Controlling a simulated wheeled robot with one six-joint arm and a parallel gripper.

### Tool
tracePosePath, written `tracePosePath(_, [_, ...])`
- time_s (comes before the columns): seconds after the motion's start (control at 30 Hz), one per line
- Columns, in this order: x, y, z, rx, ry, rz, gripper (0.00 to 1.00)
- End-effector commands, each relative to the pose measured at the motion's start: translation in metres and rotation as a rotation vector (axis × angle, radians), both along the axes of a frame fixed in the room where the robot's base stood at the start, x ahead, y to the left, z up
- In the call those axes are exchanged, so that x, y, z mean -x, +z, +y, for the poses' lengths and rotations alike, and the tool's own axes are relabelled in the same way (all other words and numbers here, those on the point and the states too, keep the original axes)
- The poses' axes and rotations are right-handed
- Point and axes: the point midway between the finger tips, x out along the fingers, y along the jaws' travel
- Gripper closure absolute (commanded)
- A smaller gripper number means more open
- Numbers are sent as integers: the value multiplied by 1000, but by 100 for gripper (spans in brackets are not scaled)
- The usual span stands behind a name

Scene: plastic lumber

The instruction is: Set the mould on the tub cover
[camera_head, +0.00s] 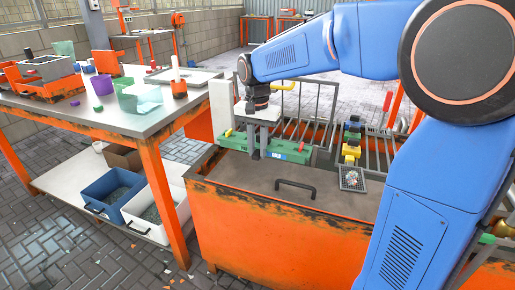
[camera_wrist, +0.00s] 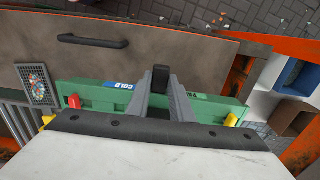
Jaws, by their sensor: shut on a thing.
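The mould (camera_head: 288,152) is a long green bar with a blue label and red and yellow parts near its ends. It lies crosswise at the back edge of the tub cover in the head view. In the wrist view the mould (camera_wrist: 97,97) spans the middle, with its label toward the cover. My gripper (camera_head: 255,153) points down at the mould's middle. In the wrist view my gripper (camera_wrist: 160,82) is shut on a dark upright piece at the mould's middle. The tub cover (camera_head: 240,178) is a flat brown-grey lid with a black handle. Whether mould and cover touch is unclear.
The cover is bare around its handle (camera_head: 295,187) except for a small mesh tray (camera_head: 352,178) at its right. Metal rollers (camera_head: 375,150) and a yellow-and-green piece (camera_head: 351,148) lie behind. A cluttered workbench (camera_head: 130,112) stands left, with bins (camera_head: 152,212) below.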

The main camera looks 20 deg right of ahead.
Motion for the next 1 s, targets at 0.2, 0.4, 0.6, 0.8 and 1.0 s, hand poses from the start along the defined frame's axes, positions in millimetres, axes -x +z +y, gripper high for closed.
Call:
tracePosePath(0.2, [-1, -12, 0, 0, 0, -1, 100])
tracePosePath(0.4, [0, -29, 0, 1, 0, -1, 100])
tracePosePath(0.6, [0, -45, 0, 0, 0, 0, 100])
tracePosePath(0.8, [-1, -57, 0, 0, 0, -1, 100])
tracePosePath(1.0, [-1, -64, 0, 0, 0, -1, 100])
